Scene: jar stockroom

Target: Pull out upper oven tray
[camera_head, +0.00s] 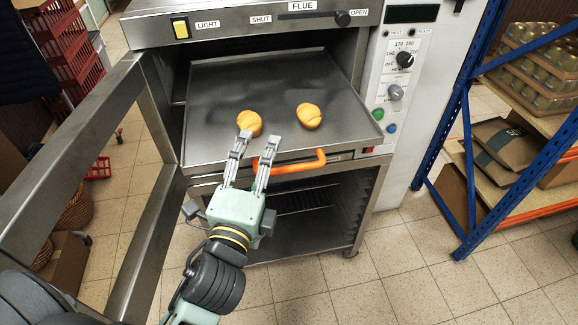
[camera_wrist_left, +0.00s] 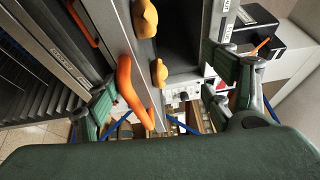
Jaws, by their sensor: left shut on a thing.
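The upper oven tray (camera_head: 285,85) is a dark grey metal sheet in the open oven chamber, its front edge at the chamber's mouth. Two golden bread rolls (camera_head: 249,122) (camera_head: 309,116) sit on it; they also show in the left wrist view (camera_wrist_left: 145,18) (camera_wrist_left: 160,72). An orange bar handle (camera_head: 300,162) runs along the tray's front; it also shows in the left wrist view (camera_wrist_left: 130,85). The exact contact is partly hidden. My right gripper is not in view.
The oven door (camera_head: 75,155) stands open at the left. Below the tray is an open lower chamber with a rack (camera_head: 305,197). The control panel (camera_head: 402,75) is right of the tray. A blue-framed shelf (camera_head: 450,170) with jars stands at the right. The tiled floor in front is clear.

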